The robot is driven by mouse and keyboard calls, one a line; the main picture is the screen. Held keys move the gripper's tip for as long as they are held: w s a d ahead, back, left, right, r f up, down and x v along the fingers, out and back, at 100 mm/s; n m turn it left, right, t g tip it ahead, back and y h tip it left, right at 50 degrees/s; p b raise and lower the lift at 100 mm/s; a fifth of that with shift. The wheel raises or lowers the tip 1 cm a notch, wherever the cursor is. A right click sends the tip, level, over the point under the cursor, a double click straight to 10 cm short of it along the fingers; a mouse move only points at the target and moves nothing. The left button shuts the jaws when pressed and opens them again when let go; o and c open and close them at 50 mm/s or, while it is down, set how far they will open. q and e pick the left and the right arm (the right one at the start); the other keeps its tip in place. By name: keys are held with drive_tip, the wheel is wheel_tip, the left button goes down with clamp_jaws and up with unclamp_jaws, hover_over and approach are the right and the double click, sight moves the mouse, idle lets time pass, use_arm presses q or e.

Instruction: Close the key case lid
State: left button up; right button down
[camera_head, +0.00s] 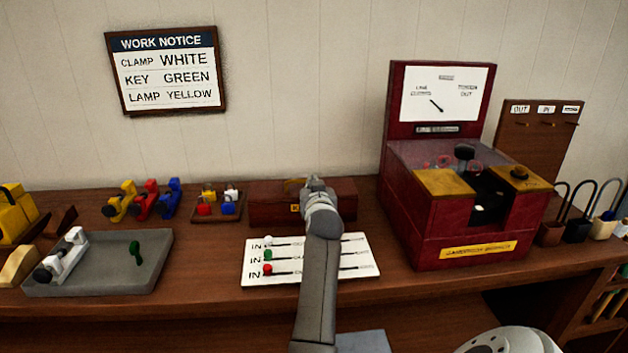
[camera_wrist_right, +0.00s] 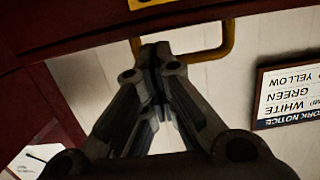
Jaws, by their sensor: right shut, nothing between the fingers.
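My right gripper (camera_head: 313,181) is over the right part of the case, and my arm hides that part. In the right wrist view the shut, empty fingers (camera_wrist_right: 155,52) overlap the yellow loop handle (camera_wrist_right: 228,38), by a dark red-brown edge. I cannot tell if they touch it. How far the lid is open is unclear from these views. My left gripper is out of view.
A red machine (camera_head: 408,215) stands close to the right of the case. A white board with sliders (camera_head: 365,268) lies in front. A tray with colored locks (camera_head: 217,217) is at the left. A grey tray (camera_head: 100,280) with a white clamp stands farther left.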

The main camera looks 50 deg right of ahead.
drive_tip(key=shift+s+a+f, duration=0.25)
drive_tip(key=shift+s+f, duration=0.05)
drive_tip(key=shift+f, duration=0.3)
drive_tip(key=shift+s+a+f, duration=0.25)
drive_tip(key=shift+s+f, duration=0.05)
drive_tip(key=shift+f, duration=0.25)
drive_tip(key=shift+r, duration=0.25)
